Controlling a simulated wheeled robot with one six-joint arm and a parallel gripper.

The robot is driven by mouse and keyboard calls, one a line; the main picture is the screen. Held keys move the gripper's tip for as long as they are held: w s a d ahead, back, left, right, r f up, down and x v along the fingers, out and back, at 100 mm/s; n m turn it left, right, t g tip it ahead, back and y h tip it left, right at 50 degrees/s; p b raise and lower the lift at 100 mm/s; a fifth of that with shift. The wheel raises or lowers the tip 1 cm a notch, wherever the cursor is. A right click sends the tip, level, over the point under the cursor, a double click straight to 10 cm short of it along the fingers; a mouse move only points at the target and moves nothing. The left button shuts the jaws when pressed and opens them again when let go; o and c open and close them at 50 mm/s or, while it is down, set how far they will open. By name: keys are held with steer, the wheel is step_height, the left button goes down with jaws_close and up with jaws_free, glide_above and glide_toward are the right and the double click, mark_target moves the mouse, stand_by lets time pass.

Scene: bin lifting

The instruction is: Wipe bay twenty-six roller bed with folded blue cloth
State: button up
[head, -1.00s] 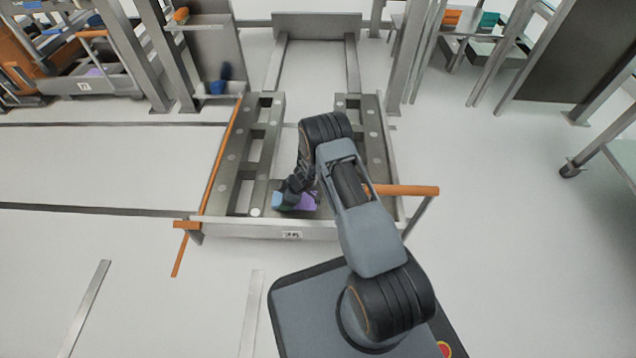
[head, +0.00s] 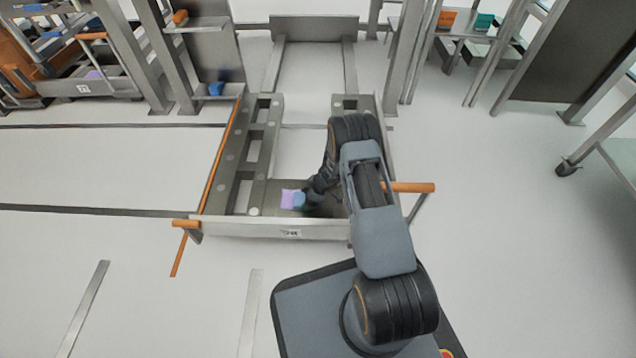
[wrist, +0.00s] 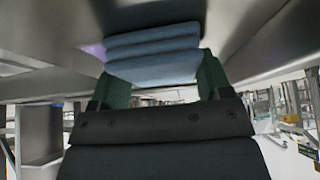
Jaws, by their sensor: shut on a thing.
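The folded blue cloth (head: 299,201) is at the near part of the bay's metal bed (head: 330,228), just inside its front rail. My gripper (head: 311,198) is shut on the cloth. In the wrist view the cloth (wrist: 153,53) shows as stacked folds between two dark green fingers, against or very close to the grey bed surface. A purple patch (head: 287,198) lies on the bed just left of the cloth; its edge also shows in the wrist view (wrist: 95,50). My arm hides part of the bed's right side. The bay's number plate (head: 290,233) is too blurred to read.
An orange bar (head: 222,155) runs along the bed's left side, and an orange handle (head: 408,187) sticks out at right. A small blue object (head: 216,88) sits on a ledge beyond the bed. Grey posts flank the far end.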

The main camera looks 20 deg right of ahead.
steer(key=shift+s+d, duration=0.3)
steer(key=shift+d, duration=0.45)
steer(key=shift+s+d, duration=0.25)
steer(key=shift+d, duration=0.5)
steer(key=shift+d+r, duration=0.15)
steer(key=shift+r, duration=0.1)
steer(key=shift+r+p, duration=1.35)
steer(key=shift+r, duration=2.5)
